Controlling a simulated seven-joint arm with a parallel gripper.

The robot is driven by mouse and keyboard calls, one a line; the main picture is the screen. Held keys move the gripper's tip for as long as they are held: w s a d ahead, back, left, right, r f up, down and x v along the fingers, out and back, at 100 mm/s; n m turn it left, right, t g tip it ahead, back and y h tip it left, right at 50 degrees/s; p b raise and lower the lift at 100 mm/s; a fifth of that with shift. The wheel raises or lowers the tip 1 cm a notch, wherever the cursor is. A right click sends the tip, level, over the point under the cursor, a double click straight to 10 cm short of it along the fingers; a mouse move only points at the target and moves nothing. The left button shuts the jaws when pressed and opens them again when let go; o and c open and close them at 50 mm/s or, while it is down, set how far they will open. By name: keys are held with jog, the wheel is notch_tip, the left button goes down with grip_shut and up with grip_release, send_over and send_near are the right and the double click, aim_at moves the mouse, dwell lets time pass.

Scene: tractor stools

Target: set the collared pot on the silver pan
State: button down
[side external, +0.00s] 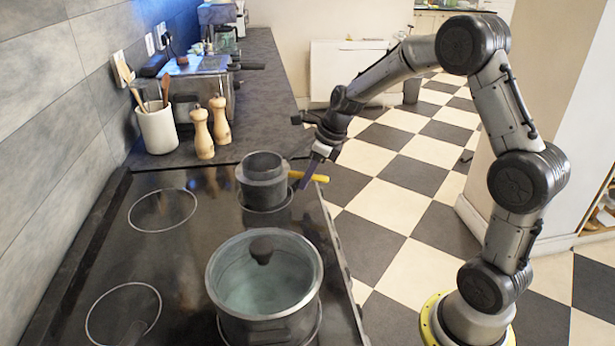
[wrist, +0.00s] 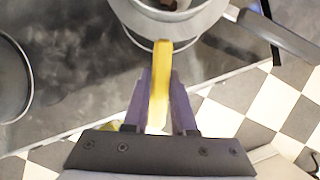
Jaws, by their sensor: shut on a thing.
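A dark grey vessel with a narrower raised top, which I take as the collared pot (side external: 263,164), stands upright over the far right burner. A wider grey body (side external: 265,196) shows below it; I cannot tell whether this is part of the pot or the silver pan beneath. In the wrist view, a silver round rim (wrist: 205,17) with a grey handle (wrist: 280,40) shows at the top, cut off by the frame. My gripper (side external: 302,182) is shut on a yellow handle (side external: 318,178) to the vessel's right. In the wrist view the purple fingers flank this handle (wrist: 158,90).
A large glass-lidded pot (side external: 225,300) stands on the near right burner. Wooden mills (side external: 202,135) and a white utensil crock (side external: 157,130) stand behind the hob. The checkered floor lies beyond the counter's right edge.

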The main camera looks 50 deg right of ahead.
jog(key=c, duration=0.7)
grip_release()
jog(key=shift+f, duration=0.15)
